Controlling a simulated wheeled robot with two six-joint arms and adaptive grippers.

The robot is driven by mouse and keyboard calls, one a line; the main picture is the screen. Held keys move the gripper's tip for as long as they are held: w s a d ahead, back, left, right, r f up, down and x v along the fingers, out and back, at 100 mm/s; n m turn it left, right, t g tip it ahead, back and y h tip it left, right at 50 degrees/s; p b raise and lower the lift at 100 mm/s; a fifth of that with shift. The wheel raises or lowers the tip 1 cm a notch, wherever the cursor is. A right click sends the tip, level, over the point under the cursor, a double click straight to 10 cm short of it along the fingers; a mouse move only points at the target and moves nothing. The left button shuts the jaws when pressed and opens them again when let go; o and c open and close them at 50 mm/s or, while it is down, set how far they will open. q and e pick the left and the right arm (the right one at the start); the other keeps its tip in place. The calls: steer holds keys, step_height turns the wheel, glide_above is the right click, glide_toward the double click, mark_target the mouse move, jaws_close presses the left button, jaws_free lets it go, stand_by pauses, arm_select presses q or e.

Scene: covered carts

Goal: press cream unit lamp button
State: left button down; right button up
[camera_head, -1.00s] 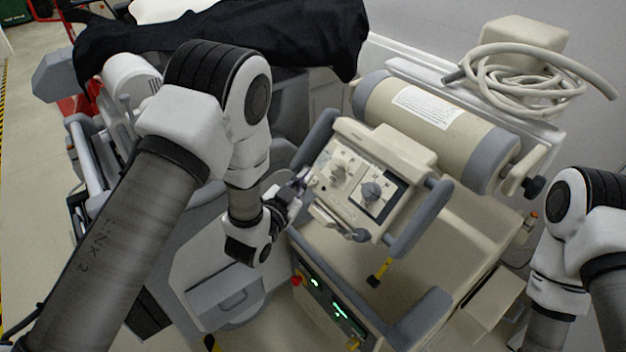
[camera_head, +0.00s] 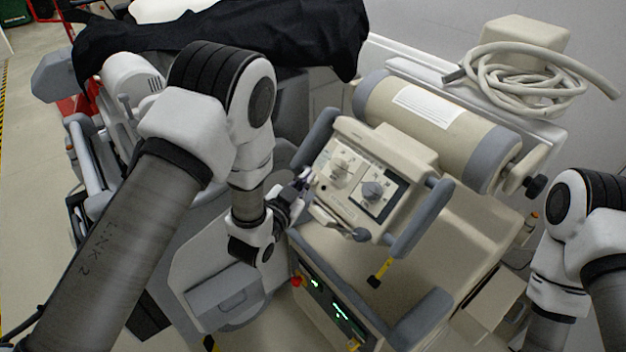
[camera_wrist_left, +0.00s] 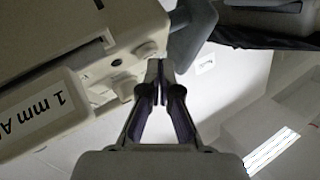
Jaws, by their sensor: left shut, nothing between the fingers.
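The cream unit (camera_head: 410,167) is a boxy control head with grey side handles, in the middle of the head view. Its front panel carries a pale knob (camera_head: 340,169) and a grey knob (camera_head: 372,191). My left gripper (camera_head: 303,181) is at the panel's left edge. My right gripper is out of view.
A cream cylinder (camera_head: 470,133) with grey ends lies behind the unit. A coiled hose (camera_head: 520,82) is at the back right. A black cover (camera_head: 300,40) drapes another cart at the back left. Below is a cart body with lit green displays (camera_head: 341,310).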

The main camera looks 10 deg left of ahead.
arm_select(q)
steer(key=shift+w+d+f+b, duration=0.15)
steer(key=shift+w+f+b, duration=0.05)
steer(key=shift+f+b, duration=0.15)
stand_by(0.4)
stand_by(0.3)
steer(key=shift+s+a+r+p, duration=0.3)
steer(key=shift+s+a+r, duration=0.15)
steer(key=shift+r, duration=0.2)
steer(key=s+a+r+p, duration=0.1)
steer(key=s+a+r, duration=0.1)
steer(key=r, duration=0.1)
steer(key=shift+s+r+p, duration=0.2)
steer(key=shift+s+p, duration=0.2)
stand_by(0.6)
